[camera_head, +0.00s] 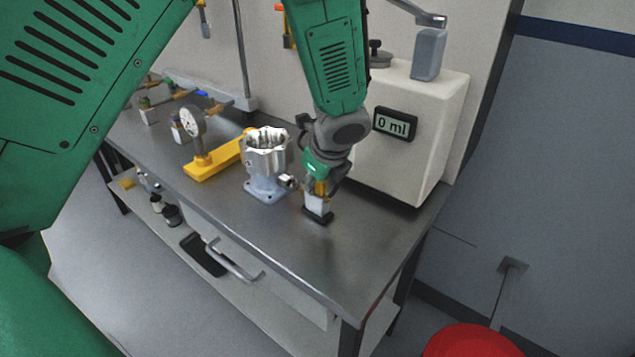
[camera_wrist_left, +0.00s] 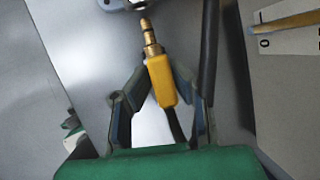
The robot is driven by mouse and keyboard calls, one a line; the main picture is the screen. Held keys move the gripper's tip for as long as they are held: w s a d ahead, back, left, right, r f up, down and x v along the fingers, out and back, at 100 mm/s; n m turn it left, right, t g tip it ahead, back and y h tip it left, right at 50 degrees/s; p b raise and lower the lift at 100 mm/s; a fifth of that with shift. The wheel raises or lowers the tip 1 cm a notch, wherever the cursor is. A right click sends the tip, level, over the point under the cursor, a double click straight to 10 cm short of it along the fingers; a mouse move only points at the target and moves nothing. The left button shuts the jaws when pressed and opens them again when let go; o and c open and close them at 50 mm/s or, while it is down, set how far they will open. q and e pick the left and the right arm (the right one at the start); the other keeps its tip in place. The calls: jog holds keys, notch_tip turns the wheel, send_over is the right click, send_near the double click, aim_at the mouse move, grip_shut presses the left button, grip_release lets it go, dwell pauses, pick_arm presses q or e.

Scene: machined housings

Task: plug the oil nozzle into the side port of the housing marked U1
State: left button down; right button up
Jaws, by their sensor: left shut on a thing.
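The housing (camera_head: 265,168), a pale metal casting with an open scalloped top, stands on a blue-grey base on the bench. A small side port (camera_head: 289,182) faces right; I cannot read a U1 mark. My left gripper (camera_head: 319,190) is just right of the housing, above the bench. In the left wrist view my left gripper (camera_wrist_left: 162,88) is shut on the oil nozzle (camera_wrist_left: 161,80), a yellow body with a brass tip. The tip points to the top of that view, close below a metal part that is mostly cut off. My right gripper is not in view.
A white dispenser (camera_head: 420,160) reading "0 ml" stands behind right. A yellow fixture with a dial gauge (camera_head: 192,122) is left of the housing. The bench front (camera_head: 300,260) is clear. A red round object (camera_head: 472,342) is lower right.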

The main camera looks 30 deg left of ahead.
pick_arm(q)
jog(key=shift+s, duration=0.1)
jog(key=shift+p, duration=0.45)
dwell(0.5)
jog(key=shift+p, duration=0.45)
jog(key=shift+r+p, duration=0.1)
jog(key=shift+p, duration=0.3)
dwell(0.3)
jog(key=shift+w+a+p, duration=0.15)
jog(key=shift+a, duration=0.55)
jog(key=shift+w+a+p, duration=0.1)
jog(key=shift+a+p, duration=0.05)
jog(key=shift+a, duration=0.55)
jog(key=c, duration=1.4)
grip_release()
